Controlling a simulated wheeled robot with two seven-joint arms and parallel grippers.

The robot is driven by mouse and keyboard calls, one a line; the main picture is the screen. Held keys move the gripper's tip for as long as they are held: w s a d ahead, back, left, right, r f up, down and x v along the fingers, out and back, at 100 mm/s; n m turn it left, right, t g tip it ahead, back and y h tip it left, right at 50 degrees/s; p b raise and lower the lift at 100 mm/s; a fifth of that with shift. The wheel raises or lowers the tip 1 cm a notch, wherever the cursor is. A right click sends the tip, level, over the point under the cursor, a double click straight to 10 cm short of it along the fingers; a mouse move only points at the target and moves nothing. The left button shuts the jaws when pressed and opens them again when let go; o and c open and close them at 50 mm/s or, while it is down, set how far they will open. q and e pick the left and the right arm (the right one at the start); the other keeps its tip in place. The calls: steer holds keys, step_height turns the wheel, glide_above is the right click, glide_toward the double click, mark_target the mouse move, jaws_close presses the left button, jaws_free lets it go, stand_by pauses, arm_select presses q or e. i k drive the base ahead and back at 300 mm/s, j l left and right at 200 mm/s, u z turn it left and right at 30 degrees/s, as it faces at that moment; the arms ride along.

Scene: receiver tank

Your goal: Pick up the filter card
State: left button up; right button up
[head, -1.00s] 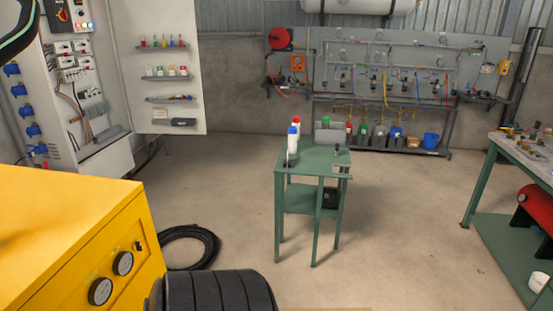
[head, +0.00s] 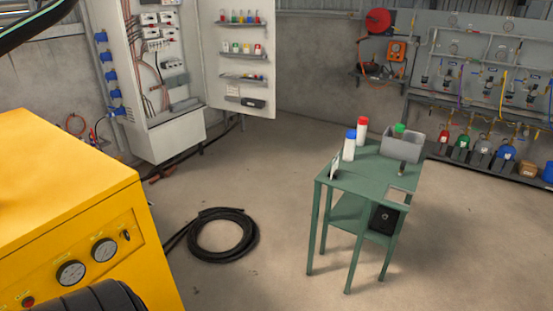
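A small white card-like piece (head: 335,166) with a dark mark stands near the left edge of the green table (head: 352,182); it may be the filter card, but it is too small to tell. A pale flat square (head: 397,195) is at the table's front right corner; I cannot tell whether it is a card or part of the table. Neither of my grippers is in view.
The table also bears a blue-capped bottle (head: 349,147), a red-capped bottle (head: 362,131) and a grey bin (head: 401,146). A yellow machine (head: 70,210) stands at left. A coiled black hose (head: 222,236) lies on the floor, with clear floor before the table.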

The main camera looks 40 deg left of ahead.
mark_target(334, 173)
steer(key=i+j+u, duration=0.25)
steer(key=i+u, duration=0.15)
steer(key=i+j+u, duration=0.1)
steer(key=i+u, duration=0.7)
steer(key=i+l+u, duration=0.15)
steer(key=i+u, duration=0.25)
steer(key=i+j+z, duration=0.2)
steer(key=i+z, duration=0.15)
steer(key=i, duration=0.2)
steer(key=i+j+z, duration=0.35)
steer(key=i, duration=0.15)
